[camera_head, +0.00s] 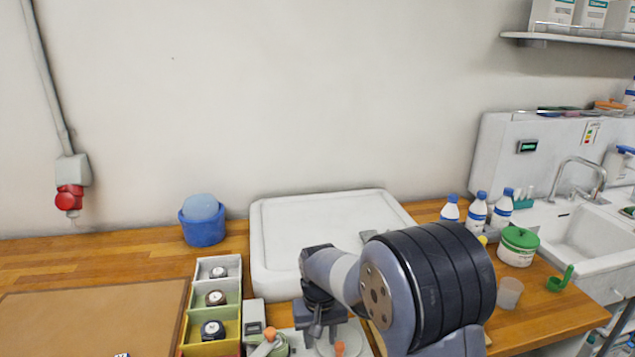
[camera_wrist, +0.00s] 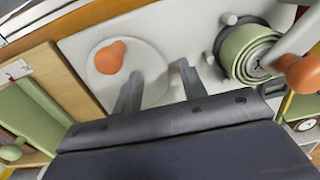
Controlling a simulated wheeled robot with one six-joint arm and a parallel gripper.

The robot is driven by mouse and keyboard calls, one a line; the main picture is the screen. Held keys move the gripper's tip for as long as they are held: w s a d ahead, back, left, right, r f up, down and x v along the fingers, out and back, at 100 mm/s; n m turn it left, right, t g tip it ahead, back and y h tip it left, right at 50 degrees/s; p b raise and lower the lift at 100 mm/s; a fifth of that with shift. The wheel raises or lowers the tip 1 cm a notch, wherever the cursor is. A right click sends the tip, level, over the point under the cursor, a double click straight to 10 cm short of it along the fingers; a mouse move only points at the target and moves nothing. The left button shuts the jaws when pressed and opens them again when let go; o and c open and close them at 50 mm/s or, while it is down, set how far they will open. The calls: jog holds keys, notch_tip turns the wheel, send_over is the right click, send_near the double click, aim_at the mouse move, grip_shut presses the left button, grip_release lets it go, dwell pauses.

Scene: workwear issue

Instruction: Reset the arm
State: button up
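My arm reaches in from the lower right in the head view, bent over the bench. My gripper (camera_head: 317,325) points down beside the front of a large white tray. In the wrist view my gripper (camera_wrist: 158,88) shows two grey fingers spread apart, with nothing between them. Under them is a pale base with a round white disc (camera_wrist: 134,67) carrying an orange knob (camera_wrist: 110,56). To the right of the fingers is a green roll (camera_wrist: 242,45) with an orange handle (camera_wrist: 302,74) near it.
The white tray (camera_head: 280,235) lies behind my gripper. A divided box (camera_head: 198,295) with round items stands to the left, beside a brown mat (camera_head: 90,318). A blue tub (camera_head: 203,232) stands near the wall. Bottles (camera_head: 476,212), a green-lidded jar (camera_head: 517,248) and a sink (camera_head: 585,235) are right.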

aim_at(358, 346)
jog(key=shift+s+d, duration=0.15)
jog(key=shift+s, duration=0.1)
notch_tip(358, 346, up, 8)
jog(key=p, duration=0.6)
jog(key=f+b, duration=0.4)
jog(key=f, duration=0.1)
jog(key=s+f+b, duration=0.1)
jog(key=f+b, duration=0.1)
jog(key=f, duration=0.1)
jog(key=shift+d+f+b, duration=0.15)
jog(key=shift+d+b, duration=0.05)
jog(key=shift+b, duration=0.2)
jog(key=w+p, duration=0.1)
jog(key=w, duration=0.4)
jog(key=shift+w+a+r+p, duration=0.1)
jog(key=shift+r+p, duration=0.1)
jog(key=shift+p, duration=0.2)
jog(key=w+d, duration=0.2)
jog(key=shift+d+f, duration=0.1)
jog(key=shift+d, duration=0.25)
jog(key=d, duration=0.3)
jog(key=shift+d, duration=0.1)
jog(key=s, duration=0.1)
jog(key=s+d+b, duration=0.2)
jog(key=s, duration=0.1)
jog(key=shift+f, duration=0.2)
jog(key=shift+s+d+b, duration=0.15)
jog(key=shift+s+b, duration=0.3)
jog(key=shift+s, duration=0.4)
